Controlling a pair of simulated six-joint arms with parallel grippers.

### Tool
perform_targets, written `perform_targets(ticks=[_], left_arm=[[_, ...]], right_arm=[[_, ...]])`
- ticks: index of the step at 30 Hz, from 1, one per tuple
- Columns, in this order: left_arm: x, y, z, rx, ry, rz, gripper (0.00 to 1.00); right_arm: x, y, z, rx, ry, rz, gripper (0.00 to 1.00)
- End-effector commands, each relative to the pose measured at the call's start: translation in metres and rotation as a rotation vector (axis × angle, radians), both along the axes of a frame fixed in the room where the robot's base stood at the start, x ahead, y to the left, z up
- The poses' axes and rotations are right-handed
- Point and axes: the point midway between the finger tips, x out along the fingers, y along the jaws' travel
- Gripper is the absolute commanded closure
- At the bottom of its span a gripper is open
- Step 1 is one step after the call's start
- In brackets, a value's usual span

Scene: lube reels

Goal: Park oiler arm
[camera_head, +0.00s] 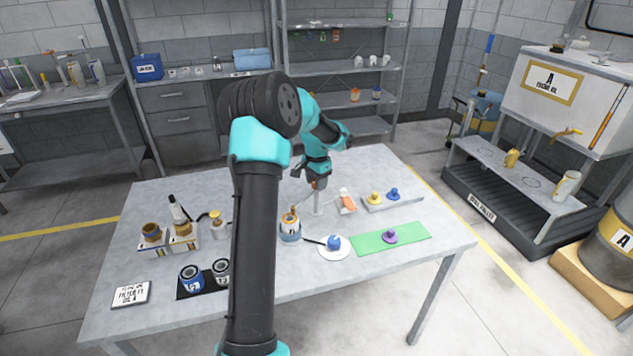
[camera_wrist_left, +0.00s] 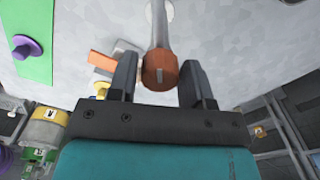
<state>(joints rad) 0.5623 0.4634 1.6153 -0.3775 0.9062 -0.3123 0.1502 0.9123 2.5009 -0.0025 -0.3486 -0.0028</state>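A slim grey post (camera_head: 318,203) stands on the table near its middle, apparently the oiler stand. In the left wrist view the grey rod (camera_wrist_left: 160,25) ends in an orange-brown knob (camera_wrist_left: 160,72). My left gripper (camera_head: 317,182) is over the top of this post. In the left wrist view the left gripper (camera_wrist_left: 158,85) is open, one finger on each side of the knob, with small gaps visible. A thin arm seems to run from the post towards the blue pot (camera_head: 290,232); its far end is hard to make out. My right gripper is not in view.
An orange-and-white piece (camera_head: 347,203) lies close right of the post. A white saucer (camera_head: 323,253) with a blue-knobbed item, a green mat (camera_head: 415,233) with a purple one, and a grey tray (camera_head: 408,202) lie nearby. Two tins (camera_head: 191,278) stand front left, partly behind my arm.

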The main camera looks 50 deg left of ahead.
Motion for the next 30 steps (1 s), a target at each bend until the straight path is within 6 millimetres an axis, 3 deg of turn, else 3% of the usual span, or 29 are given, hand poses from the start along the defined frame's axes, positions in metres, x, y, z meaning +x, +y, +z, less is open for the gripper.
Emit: perform_targets(ticks=[14,30], left_arm=[[0.0,0.0,0.0003,0.0,0.0,0.0,1.0],[0.0,0.0001,0.0004,0.0,0.0,-0.091,1.0]], right_arm=[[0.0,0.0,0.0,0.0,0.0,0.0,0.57],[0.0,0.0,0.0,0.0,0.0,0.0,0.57]])
